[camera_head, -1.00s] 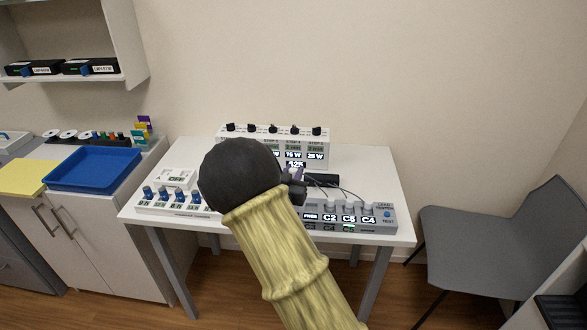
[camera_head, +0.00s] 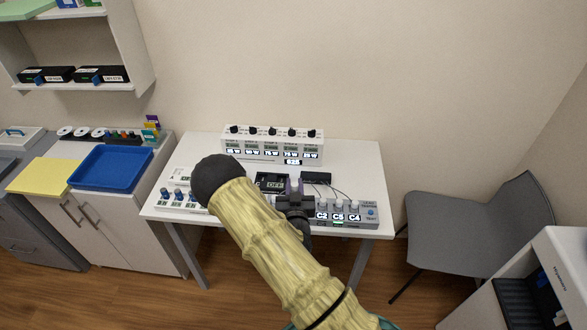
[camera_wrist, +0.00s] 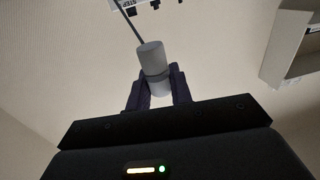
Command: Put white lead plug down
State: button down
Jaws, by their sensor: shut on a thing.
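The white lead plug (camera_wrist: 151,58) is a pale grey-white cylinder with a collar and a thin dark cable from its far end. My gripper (camera_wrist: 157,88) is shut on it, with one dark finger on each side. In the head view my gripper (camera_head: 296,196) is over the table beside the lead tester (camera_head: 372,222), and a bit of pale plug shows between its fingers. The tester has displays reading C2, C5 and C4, and a blue button. My arm hides its left part.
A white box with several black knobs (camera_head: 272,150) stands at the table's back. A small display reads OFF (camera_head: 272,183). A black block (camera_head: 316,177) has thin cables beside it. A panel with blue knobs (camera_head: 178,197) is at left. A grey chair (camera_head: 480,230) stands right of the table (camera_head: 355,160).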

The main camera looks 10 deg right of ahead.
jog(key=s+y+p, duration=0.1)
jog(key=p, duration=0.1)
jog(key=s+r+n+y+p, duration=0.1)
jog(key=s+p, duration=0.1)
jog(key=p, duration=0.1)
jog(key=s+r+n+y+p, duration=0.1)
jog(key=s+p, duration=0.1)
jog(key=p, duration=0.1)
jog(key=shift+s, duration=0.2)
